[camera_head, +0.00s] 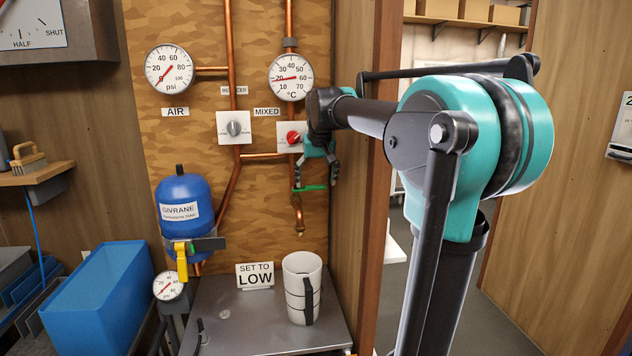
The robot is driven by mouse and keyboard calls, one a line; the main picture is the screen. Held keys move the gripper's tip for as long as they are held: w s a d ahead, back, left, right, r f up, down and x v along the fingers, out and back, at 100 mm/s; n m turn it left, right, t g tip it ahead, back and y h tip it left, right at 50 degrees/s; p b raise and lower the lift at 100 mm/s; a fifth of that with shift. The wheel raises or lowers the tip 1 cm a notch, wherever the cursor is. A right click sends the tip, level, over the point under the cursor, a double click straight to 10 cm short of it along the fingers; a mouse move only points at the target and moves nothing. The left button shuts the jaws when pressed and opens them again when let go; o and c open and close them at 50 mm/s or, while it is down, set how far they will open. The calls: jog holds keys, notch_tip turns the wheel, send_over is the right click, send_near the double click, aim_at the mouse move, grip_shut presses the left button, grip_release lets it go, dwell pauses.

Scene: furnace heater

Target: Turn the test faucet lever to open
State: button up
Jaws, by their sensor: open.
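The test faucet's green lever (310,188) lies about level across the copper pipe on the wooden panel. The pipe's brass spout (299,228) points down below it. My gripper (316,180) is open and points down just above the lever, with one finger on each side of the lever's middle. I cannot tell if the fingers touch the lever. The gripper hides the pipe's upper part.
A white cup (302,288) stands on the metal table (222,335) below the spout, by a "SET TO LOW" sign (255,275). The mixed dial with a red knob (293,137) is just above. A blue tank (185,212) is left; a wooden post (366,200) is right.

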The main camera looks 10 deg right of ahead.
jog(key=shift+f, duration=0.15)
jog(key=c, duration=1.7)
